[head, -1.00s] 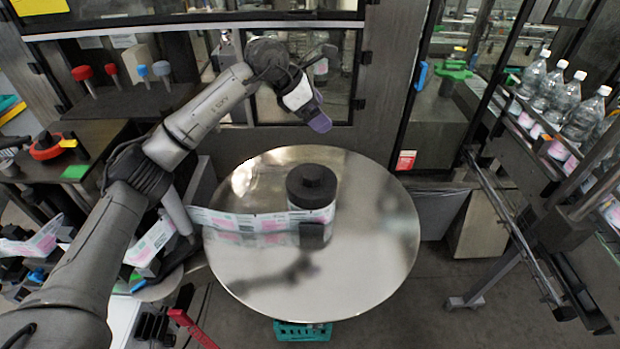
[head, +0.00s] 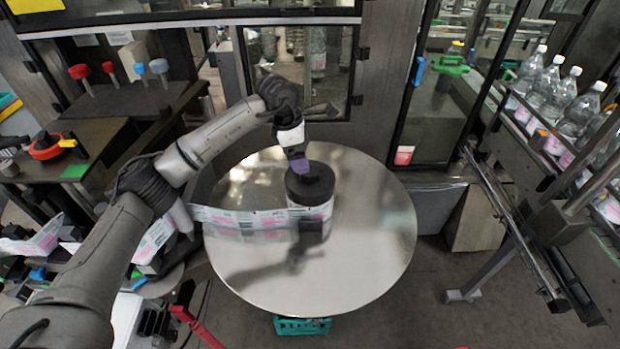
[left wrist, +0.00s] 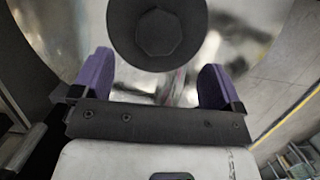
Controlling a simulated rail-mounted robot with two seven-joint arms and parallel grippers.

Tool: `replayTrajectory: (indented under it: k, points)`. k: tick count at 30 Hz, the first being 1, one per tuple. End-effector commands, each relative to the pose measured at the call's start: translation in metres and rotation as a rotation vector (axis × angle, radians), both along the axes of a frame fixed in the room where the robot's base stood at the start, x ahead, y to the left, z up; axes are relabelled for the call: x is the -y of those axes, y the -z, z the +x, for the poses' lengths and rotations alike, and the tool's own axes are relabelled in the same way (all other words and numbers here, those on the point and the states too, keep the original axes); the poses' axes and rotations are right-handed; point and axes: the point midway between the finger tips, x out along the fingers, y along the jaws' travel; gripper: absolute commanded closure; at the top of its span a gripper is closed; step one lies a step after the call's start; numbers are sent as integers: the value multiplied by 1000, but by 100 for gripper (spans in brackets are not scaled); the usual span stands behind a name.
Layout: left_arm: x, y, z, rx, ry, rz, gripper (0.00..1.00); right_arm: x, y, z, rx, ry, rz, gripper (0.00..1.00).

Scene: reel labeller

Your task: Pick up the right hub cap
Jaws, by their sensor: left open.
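The hub cap (head: 310,186) is a black round cap with a raised faceted knob, sitting on top of the label reel (head: 318,212) on the round shiny platter (head: 375,240). It also shows in the left wrist view (left wrist: 157,30), ahead of the fingers at the top middle. My left gripper (head: 299,166) is at the knob's back left in the head view. In the left wrist view its two purple fingers (left wrist: 155,85) are wide apart with nothing between them, and the cap lies beyond their tips. My right gripper is not in view.
A label strip (head: 240,218) runs from the reel to the left across the platter. Glass doors stand behind. Bottles (head: 570,100) line a conveyor at the right. A teal crate (head: 302,326) is below the platter's front edge. The platter's right side is clear.

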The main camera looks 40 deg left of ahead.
Motion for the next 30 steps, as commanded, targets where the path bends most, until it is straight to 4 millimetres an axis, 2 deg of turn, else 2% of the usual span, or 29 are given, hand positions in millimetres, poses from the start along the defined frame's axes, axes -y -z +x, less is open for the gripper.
replayTrajectory:
  k: [7,12,18,27,30]
  points:
    - [3,12,3,-1,1,-1,8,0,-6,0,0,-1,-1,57]
    - [9,33,9,-4,-1,-2,8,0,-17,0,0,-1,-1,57]
    - [12,51,12,0,0,-1,8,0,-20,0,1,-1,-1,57]
    - [12,54,13,1,0,-1,8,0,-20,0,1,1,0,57]
    - [12,54,13,1,0,-1,18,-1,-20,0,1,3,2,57]
